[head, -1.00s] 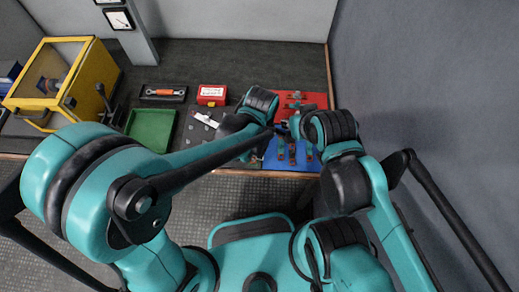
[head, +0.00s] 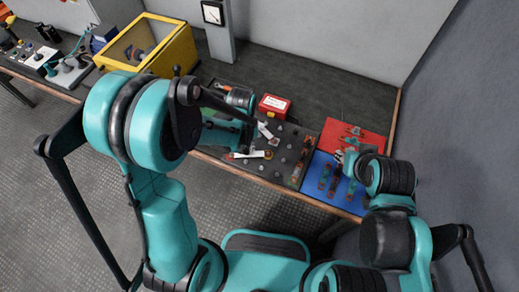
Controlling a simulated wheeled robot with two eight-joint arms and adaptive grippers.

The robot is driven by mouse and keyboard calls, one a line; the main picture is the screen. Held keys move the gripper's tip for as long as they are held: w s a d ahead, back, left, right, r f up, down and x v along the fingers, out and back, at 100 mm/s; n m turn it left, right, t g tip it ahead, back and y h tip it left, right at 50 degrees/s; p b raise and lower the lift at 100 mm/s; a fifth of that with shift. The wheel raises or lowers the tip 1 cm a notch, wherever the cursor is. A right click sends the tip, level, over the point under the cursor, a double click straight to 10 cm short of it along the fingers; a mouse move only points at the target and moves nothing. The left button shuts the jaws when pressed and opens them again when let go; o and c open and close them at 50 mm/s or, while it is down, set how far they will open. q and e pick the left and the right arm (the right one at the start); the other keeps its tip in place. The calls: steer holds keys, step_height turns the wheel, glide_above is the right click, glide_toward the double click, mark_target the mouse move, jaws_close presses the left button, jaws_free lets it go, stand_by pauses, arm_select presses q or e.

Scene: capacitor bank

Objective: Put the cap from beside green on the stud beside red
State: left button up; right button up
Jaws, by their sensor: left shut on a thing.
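A dark board (head: 283,170) with several small grey studs (head: 284,160) lies on the bench. One white strip (head: 250,155) with a red end lies near its front left, and a second white piece (head: 266,131) shows higher up, near a small red spot. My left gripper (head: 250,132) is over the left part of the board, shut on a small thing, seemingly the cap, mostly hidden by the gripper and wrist. Green and red marks beside the studs are too small to tell apart. My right gripper (head: 341,156) hangs over the blue and red mats; its fingers are unclear.
A red box (head: 274,106) stands behind the board. A yellow-framed case (head: 180,50) stands at the left.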

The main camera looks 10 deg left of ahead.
arm_select(q)
steer(key=shift+a+f, duration=0.15)
steer(key=shift+a, duration=0.15)
steer(key=b, duration=0.3)
glide_above(246, 160)
steer(key=shift+a+f, duration=0.1)
steer(key=shift+f, duration=2)
steer(key=shift+b, duration=0.35)
steer(key=shift+f+b, duration=1.25)
steer(key=shift+f, duration=0.05)
steer(key=o, duration=0.8)
